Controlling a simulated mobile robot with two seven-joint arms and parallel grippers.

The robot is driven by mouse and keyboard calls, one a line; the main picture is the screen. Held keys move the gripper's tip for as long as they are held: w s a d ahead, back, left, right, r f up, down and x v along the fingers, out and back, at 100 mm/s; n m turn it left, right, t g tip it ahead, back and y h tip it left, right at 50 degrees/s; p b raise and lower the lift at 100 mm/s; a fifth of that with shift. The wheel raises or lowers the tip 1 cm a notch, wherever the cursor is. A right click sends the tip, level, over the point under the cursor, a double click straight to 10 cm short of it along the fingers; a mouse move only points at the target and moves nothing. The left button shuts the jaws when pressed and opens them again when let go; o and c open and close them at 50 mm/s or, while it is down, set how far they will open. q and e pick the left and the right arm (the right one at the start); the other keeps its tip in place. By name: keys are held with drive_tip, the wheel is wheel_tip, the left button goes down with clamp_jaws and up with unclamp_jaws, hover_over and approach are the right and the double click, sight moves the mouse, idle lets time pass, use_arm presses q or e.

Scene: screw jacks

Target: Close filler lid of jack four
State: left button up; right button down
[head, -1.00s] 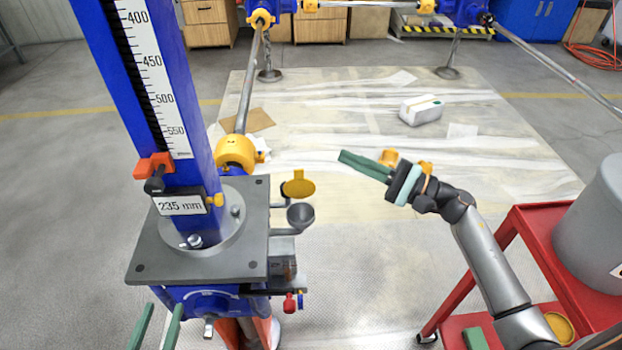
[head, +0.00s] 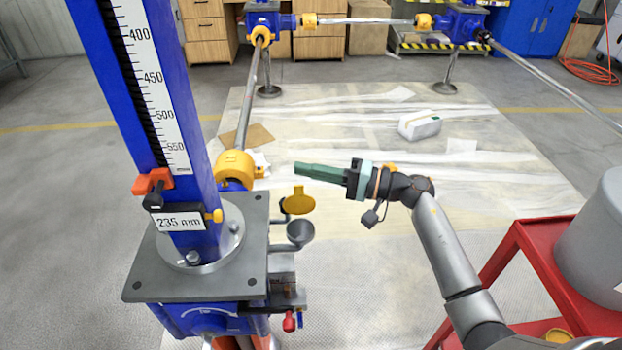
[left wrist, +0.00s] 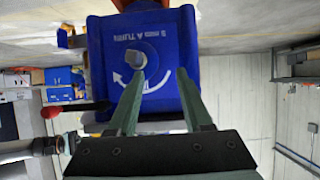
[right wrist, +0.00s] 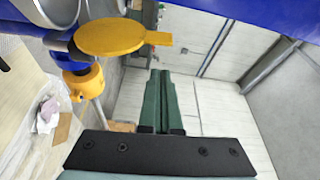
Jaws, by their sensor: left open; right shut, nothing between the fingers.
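The near blue jack (head: 210,318) stands at the left in the head view. Its yellow filler lid (head: 299,201) stands raised above the grey filler cup (head: 300,231), so the cup's mouth is uncovered. The lid is also large in the right wrist view (right wrist: 110,37), upper left. My right gripper (head: 298,170) is shut and empty, with its tips a little above and behind the lid, apparently apart from it. My left gripper (left wrist: 160,78) is open in the left wrist view, its fingers before the jack's blue face and round bolt end (left wrist: 137,59); it is out of the head view.
A grey plate (head: 190,287) tops the jack's gearbox; a yellow coupling (head: 235,167) and shaft lie behind the lid. A red cart (head: 540,245) with a grey drum (head: 600,245) stands at the right. Floor between jack and cart is clear.

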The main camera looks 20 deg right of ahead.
sight(311, 208)
drive_tip(key=s, duration=0.3)
drive_tip(key=shift+s+a+f+p, duration=0.2)
drive_tip(key=shift+s+a+p, duration=0.05)
drive_tip(key=shift+a+p, duration=0.15)
use_arm(q)
drive_tip(key=s+f+g, duration=0.3)
drive_tip(key=s+f, duration=0.1)
drive_tip(key=f, duration=0.1)
drive_tip(key=shift+d+n, duration=0.15)
drive_tip(key=shift+n, duration=0.15)
